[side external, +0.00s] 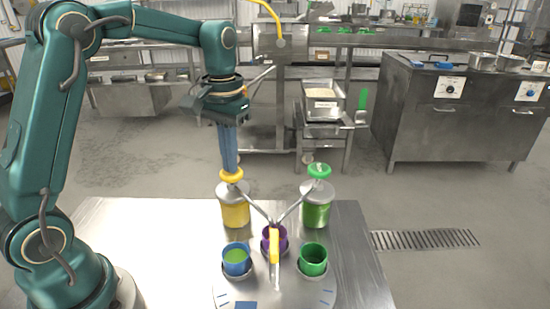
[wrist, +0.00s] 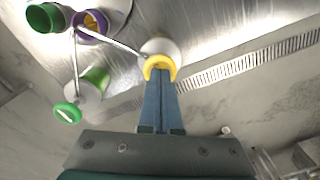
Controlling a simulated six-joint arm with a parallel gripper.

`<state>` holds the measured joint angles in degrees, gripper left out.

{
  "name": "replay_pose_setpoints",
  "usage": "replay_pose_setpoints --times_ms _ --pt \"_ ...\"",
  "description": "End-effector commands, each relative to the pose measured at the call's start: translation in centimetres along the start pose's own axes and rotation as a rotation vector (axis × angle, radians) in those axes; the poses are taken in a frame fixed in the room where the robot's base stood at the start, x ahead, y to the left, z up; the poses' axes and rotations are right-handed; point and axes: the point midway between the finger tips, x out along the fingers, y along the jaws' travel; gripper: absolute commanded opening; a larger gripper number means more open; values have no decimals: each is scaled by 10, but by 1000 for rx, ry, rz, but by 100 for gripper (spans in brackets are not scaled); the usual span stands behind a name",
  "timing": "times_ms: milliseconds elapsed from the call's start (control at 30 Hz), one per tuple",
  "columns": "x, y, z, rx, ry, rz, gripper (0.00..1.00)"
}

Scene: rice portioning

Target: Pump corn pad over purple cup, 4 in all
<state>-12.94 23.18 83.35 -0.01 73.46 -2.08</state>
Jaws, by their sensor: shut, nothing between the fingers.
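The corn dispenser (side external: 235,210) is a clear jar of yellow contents with a grey lid and a yellow ring-shaped pad (side external: 231,175) on top. My gripper (side external: 231,170) points straight down with its blue fingers together, tips at the yellow pad. In the wrist view, the fingertips (wrist: 159,72) meet the yellow pad (wrist: 160,63); I cannot tell how hard they press. The purple cup (side external: 264,241) stands on the round plate under the meeting spouts, partly hidden by an upright yellow piece (side external: 274,246). In the wrist view, yellow shows inside the purple cup (wrist: 90,37).
A green dispenser (side external: 316,210) with a green pad (side external: 319,170) stands to the right. A blue cup (side external: 236,268) with green contents and a green cup (side external: 313,261) sit at the plate's front. The steel table (side external: 355,260) is clear at right.

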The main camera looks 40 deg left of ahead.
Motion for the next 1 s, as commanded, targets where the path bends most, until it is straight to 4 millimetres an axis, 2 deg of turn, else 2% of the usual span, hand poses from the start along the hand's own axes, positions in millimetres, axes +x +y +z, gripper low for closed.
replay_pose_setpoints --times_ms 133,367,1000 --pt "6 0 0 0 -3 0 0" --pt "5 0 0 0 -1 0 0" --pt "-25 0 0 0 1 0 0"
